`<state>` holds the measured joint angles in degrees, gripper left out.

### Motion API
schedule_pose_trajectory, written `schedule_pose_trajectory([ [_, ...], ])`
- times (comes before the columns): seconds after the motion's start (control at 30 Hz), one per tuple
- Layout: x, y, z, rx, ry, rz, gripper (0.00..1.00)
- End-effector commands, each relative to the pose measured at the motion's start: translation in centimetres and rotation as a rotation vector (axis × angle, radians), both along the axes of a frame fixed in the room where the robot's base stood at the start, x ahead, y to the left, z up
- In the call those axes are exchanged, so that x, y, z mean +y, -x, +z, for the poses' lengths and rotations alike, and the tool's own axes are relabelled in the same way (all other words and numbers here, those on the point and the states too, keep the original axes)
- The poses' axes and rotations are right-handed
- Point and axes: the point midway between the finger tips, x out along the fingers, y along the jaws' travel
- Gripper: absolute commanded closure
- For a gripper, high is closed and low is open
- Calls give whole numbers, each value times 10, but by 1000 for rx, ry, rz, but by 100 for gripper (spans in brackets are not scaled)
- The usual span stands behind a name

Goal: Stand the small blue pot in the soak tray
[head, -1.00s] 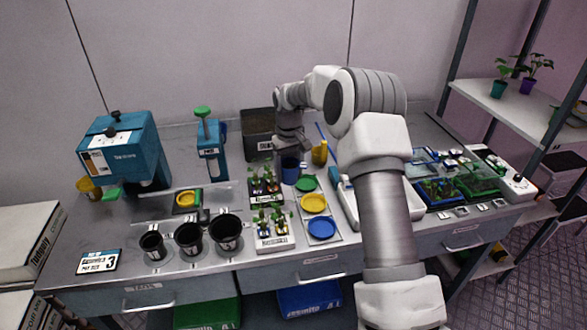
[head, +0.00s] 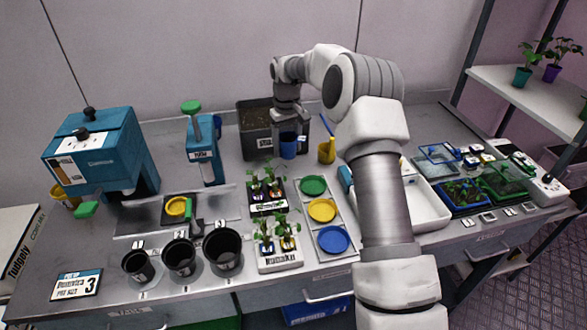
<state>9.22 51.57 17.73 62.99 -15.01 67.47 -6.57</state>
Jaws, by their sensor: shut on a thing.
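The small blue pot (head: 288,147) is at the back middle of the bench, in front of a dark soil bin. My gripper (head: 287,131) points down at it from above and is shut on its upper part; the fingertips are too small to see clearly. The pot looks upright; whether its base touches the bench I cannot tell. The white tray (head: 431,207), which looks like the soak tray, lies to the right, partly hidden behind my arm.
A yellow pot (head: 327,153) stands close right of the blue pot. The soil bin (head: 256,142) is behind. Seedling trays (head: 279,260) and coloured saucers (head: 322,210) lie in front. Black pots (head: 181,257) and blue machines (head: 103,160) are left; propagator trays (head: 462,195) are right.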

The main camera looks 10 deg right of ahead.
Motion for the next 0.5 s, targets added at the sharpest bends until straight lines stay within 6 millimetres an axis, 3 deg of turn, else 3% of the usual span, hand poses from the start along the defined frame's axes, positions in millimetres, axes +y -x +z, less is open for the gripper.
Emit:
schedule_pose_trajectory([
  [0.1,0,1,-24,4,0,1,86],
  [0.37,0,0,-47,1,0,-1,86],
  [0.5,0,1,-67,3,1,0,86],
])
